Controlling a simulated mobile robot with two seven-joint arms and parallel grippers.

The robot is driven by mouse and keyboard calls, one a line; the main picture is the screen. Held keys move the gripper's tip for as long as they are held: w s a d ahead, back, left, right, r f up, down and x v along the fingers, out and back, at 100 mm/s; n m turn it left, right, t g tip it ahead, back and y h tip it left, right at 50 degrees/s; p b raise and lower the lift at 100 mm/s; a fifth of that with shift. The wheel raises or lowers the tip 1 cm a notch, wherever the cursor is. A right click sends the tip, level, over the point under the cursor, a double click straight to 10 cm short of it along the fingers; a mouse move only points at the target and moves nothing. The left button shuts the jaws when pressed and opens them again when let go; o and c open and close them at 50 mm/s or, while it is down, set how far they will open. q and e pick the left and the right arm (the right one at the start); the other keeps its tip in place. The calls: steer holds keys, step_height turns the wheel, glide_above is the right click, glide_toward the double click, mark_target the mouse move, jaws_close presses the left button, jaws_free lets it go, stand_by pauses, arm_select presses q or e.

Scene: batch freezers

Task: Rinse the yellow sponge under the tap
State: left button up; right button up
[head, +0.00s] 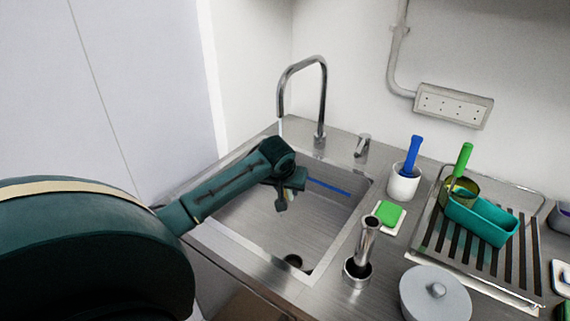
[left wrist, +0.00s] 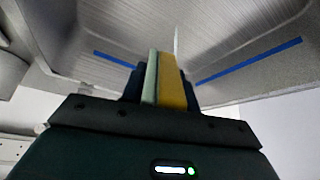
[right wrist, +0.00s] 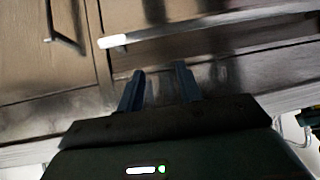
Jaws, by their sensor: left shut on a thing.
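The yellow sponge (left wrist: 172,84), with a pale greenish layer along one side, is clamped between the fingers of my left gripper (left wrist: 160,80) in the left wrist view. In the head view my left gripper (head: 288,190) is over the sink basin (head: 240,232), and my arm hides the sponge there. The curved tap (head: 322,95) stands behind the basin, its spout above my left wrist. A thin pale stream (head: 281,127) shows below the spout; whether it touches the sponge I cannot tell. My right gripper (right wrist: 160,88) is open and empty, facing brown cabinet fronts.
A tap lever (head: 362,146), a white cup (head: 403,183) with a blue-handled brush, and a green sponge (head: 389,213) on a white dish stand right of the sink. A drying rack (head: 425,235) holds a teal container (head: 482,220). A grey lidded pot (head: 436,298) is nearer. A blue stripe (head: 328,187) marks the basin wall.

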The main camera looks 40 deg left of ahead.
mark_target(289, 191)
arm_select(q)
steer(key=shift+d+r, duration=0.1)
stand_by(0.5)
steer(key=shift+s+d+r, duration=1.7)
steer(key=shift+s+r, duration=0.05)
steer(key=shift+r, duration=0.2)
